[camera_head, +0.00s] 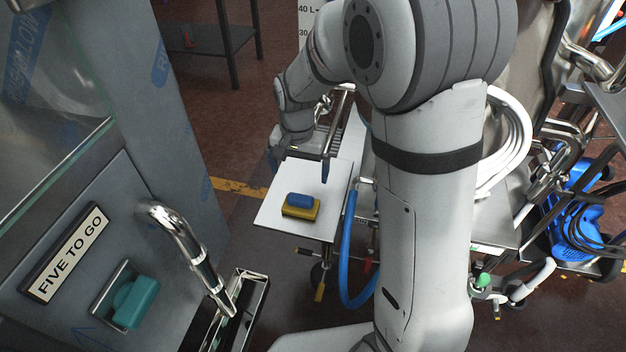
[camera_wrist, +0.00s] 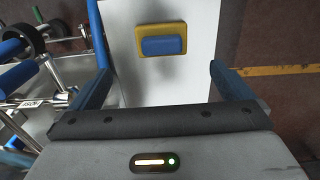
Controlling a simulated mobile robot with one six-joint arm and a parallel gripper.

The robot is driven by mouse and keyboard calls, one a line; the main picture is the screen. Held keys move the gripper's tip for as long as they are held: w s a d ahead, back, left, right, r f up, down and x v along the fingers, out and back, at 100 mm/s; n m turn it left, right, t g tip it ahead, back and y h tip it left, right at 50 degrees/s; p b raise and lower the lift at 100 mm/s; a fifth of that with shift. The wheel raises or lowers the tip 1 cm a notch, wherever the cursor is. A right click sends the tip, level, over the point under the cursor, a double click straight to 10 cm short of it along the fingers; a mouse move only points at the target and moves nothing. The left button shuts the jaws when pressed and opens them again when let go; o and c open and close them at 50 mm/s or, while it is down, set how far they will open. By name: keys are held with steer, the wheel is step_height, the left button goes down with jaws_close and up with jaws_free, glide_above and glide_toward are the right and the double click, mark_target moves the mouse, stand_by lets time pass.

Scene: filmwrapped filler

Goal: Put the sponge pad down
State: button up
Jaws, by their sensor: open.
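The sponge pad (camera_head: 301,206) looks like a blue block on a wider yellow base. It lies flat on a white board (camera_head: 270,213), near the board's front edge in the head view. In the wrist view the sponge pad (camera_wrist: 162,45) lies beyond the fingertips, roughly centred between them, with the white board (camera_wrist: 150,85) around it. My gripper (camera_head: 299,166) is above the back part of the board, its blue fingers spread wide and empty. The fingers also show in the wrist view (camera_wrist: 160,72), apart from the sponge pad.
A grey panel at left carries a "FIVE TO GO" sign (camera_head: 66,254), a teal block (camera_head: 136,300) in a metal frame and a chrome handle (camera_head: 183,238). A blue hose (camera_head: 346,265) hangs beside the board. Metal equipment and cables crowd the right.

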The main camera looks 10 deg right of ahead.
steer(key=s+d+r+n, duration=0.1)
steer(key=s+d+r, duration=0.1)
steer(key=s, duration=0.4)
steer(key=s+d+r+n, duration=0.2)
steer(key=s+d, duration=0.3)
steer(key=s, duration=0.1)
steer(key=s+d+r+n+t, duration=0.1)
steer(key=s+d+r, duration=0.2)
steer(key=s, duration=0.4)
steer(key=shift+d, duration=0.4)
steer(key=shift+r, duration=0.1)
